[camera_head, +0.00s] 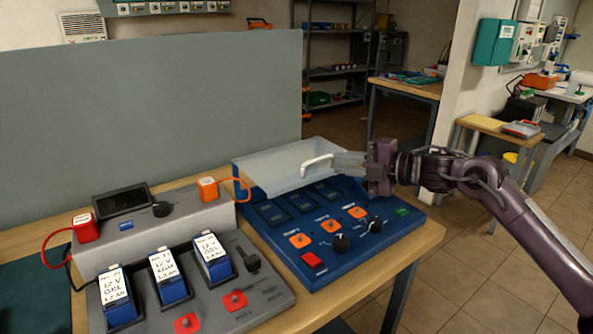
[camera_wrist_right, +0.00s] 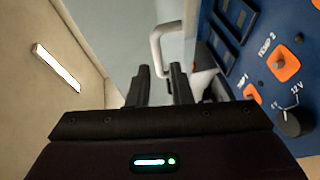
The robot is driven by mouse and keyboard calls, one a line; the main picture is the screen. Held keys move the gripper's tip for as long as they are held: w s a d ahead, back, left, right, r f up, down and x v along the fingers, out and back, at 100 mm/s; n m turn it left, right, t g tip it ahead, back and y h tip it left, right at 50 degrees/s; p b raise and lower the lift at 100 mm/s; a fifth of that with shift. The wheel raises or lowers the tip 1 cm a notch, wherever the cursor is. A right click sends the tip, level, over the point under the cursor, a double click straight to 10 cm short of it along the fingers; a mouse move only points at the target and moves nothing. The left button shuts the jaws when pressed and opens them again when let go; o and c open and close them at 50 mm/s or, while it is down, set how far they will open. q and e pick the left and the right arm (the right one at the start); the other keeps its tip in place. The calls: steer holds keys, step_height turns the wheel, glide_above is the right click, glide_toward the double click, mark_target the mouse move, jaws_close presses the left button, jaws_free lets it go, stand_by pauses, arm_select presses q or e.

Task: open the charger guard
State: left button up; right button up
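The blue charger (camera_head: 335,235) stands on the table's right part. Its clear guard (camera_head: 275,165) is over the panel's back part. It looks tilted up from the panel, but its exact angle is hard to tell. A white handle (camera_head: 316,160) stands out from the guard. My right gripper (camera_head: 343,160) reaches in from the right at the handle. The contact itself is partly hidden. My left gripper is not in view.
A grey charging station (camera_head: 150,240) with several labelled batteries and red and orange plugs stands left of the blue charger. A grey partition (camera_head: 150,100) rises behind the table. Open floor (camera_head: 465,235) lies to the right; shelves and another bench stand further back.

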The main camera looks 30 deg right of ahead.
mark_target(322, 160)
steer(key=x, duration=0.1)
steer(key=p+x, duration=0.1)
steer(key=x, duration=0.1)
steer(key=shift+w+a+r, duration=0.2)
steer(key=shift+w+a, duration=0.1)
steer(key=shift+w, duration=0.35)
steer(key=shift+w+a+f+p, duration=0.15)
steer(key=shift+w+a+p, duration=0.05)
steer(key=shift+w+p, duration=0.25)
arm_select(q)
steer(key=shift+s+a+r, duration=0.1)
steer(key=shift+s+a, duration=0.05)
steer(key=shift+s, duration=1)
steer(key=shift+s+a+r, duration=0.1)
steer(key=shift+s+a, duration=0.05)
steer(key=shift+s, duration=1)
arm_select(e)
steer(key=shift+w+a+f, duration=0.2)
steer(key=shift+w+a, duration=0.15)
steer(key=shift+w, duration=0.15)
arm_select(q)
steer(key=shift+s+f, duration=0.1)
arm_select(e)
jaws_close()
